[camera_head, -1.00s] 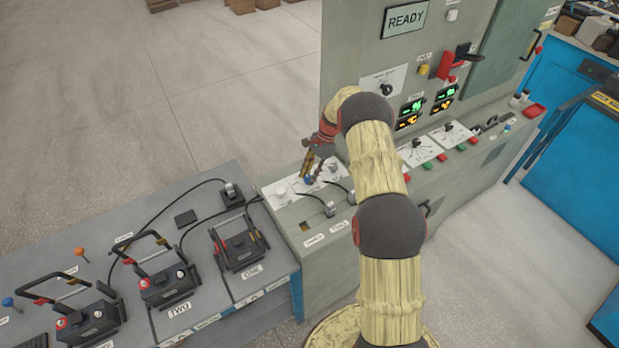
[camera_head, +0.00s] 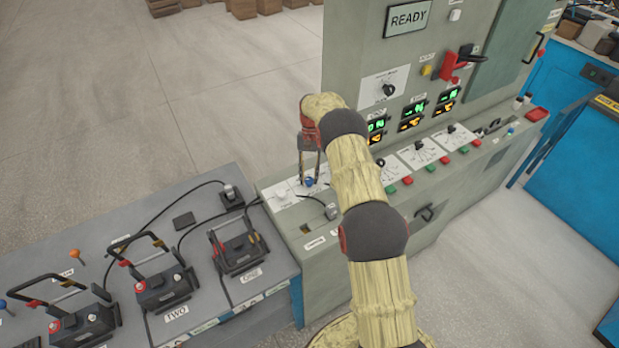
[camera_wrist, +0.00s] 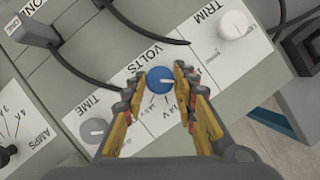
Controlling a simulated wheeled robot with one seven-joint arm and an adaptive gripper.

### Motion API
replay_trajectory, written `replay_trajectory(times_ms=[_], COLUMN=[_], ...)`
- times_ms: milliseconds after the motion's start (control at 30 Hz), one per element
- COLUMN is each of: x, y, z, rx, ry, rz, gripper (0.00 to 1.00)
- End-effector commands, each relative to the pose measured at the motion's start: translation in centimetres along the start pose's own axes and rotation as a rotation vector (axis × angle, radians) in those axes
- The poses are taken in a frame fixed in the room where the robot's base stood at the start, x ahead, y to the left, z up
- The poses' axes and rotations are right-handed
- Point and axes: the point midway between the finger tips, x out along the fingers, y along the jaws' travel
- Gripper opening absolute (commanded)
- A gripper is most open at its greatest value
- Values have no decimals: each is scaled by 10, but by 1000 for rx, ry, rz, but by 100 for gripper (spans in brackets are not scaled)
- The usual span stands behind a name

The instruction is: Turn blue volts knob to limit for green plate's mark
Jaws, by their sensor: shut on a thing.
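The blue volts knob (camera_wrist: 160,80) sits on a white panel lettered VOLTS, with a short pale pointer line on its face and voltage marks below it in the wrist view. The marks are partly hidden and too small to read surely. My gripper (camera_wrist: 160,85) has one finger on each side of the knob and is shut on it. In the head view, my gripper (camera_head: 309,176) reaches down to the blue knob (camera_head: 309,183) at the console's left end. I cannot make out the green plate clearly.
A black cable plug (camera_wrist: 35,32) lies above left. Battery units (camera_head: 238,245) stand on the grey bench at left. A READY screen (camera_head: 408,18) tops the console.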

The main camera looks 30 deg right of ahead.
Motion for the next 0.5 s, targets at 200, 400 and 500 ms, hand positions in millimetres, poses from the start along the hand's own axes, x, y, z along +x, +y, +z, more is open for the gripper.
replay_trajectory(times_ms=[200,400,500], x=[-1,-1,-1], y=[-2,-2,-2], z=[-1,-1,-1], rx=[-120,-185,-202], ry=[4,5,5], rz=[49,76,82], gripper=[3,3,3])
